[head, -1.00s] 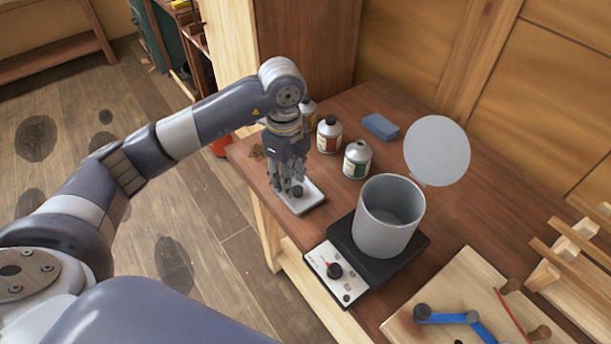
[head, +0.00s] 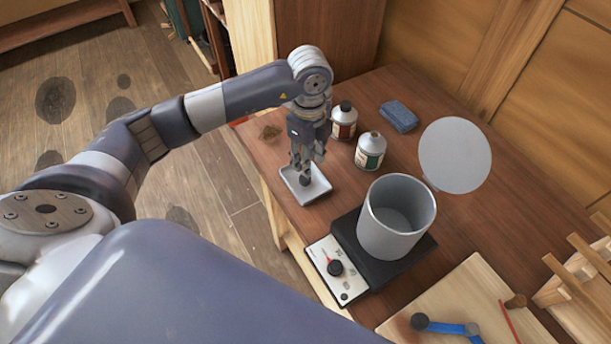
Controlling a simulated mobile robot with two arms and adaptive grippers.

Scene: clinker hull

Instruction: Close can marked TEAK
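A metal can with a green and white label (head: 370,151) stands uncapped on the bench, its pale neck showing. A can with a red and white label and a black cap (head: 344,121) stands behind it to the left. The lettering is too small to read, so I cannot tell which is TEAK. A small black cap (head: 305,180) is at the white tray (head: 318,190). My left gripper (head: 305,170) points down over the tray with its fingertips right at the cap. Whether the fingers grip it is unclear. My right gripper is out of view.
A grey pot (head: 395,220) stands on a black hotplate (head: 347,240) with a dial panel. A round pale disc (head: 455,155) rises behind the pot. A blue sponge (head: 398,117) lies at the back. A wooden board (head: 455,300) and rack (head: 575,285) are at the right.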

